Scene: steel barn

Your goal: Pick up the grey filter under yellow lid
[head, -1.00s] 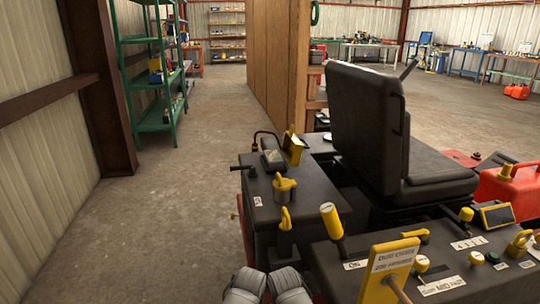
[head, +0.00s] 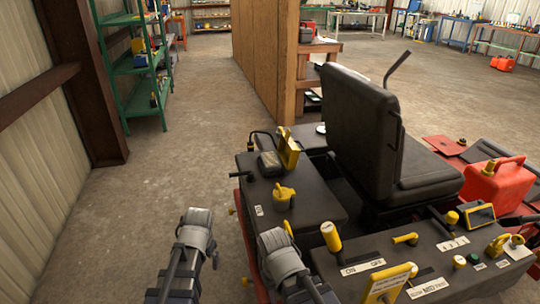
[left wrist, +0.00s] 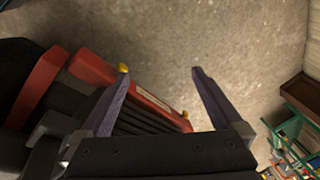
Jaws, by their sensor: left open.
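A small grey block (head: 269,163), which looks like the filter, sits on the far part of the machine's dark left-hand deck. A yellow lid (head: 289,148) stands tilted up just to its right. A separate round yellow cap (head: 283,192) sits nearer on the same deck. My left gripper (left wrist: 160,73) is open and empty in the left wrist view, with bare floor and the machine's red and black grille beyond it. The filter does not show clearly there. In the head view only grey arm joints show at the bottom; no fingertips are visible. My right gripper is not in view.
The machine's seat (head: 365,130) rises right of the deck. A yellow-topped lever (head: 331,236) and a control panel (head: 430,257) are nearer. A red fuel can (head: 494,181) stands right. A wooden partition (head: 270,60) is behind. Floor left of the machine is clear.

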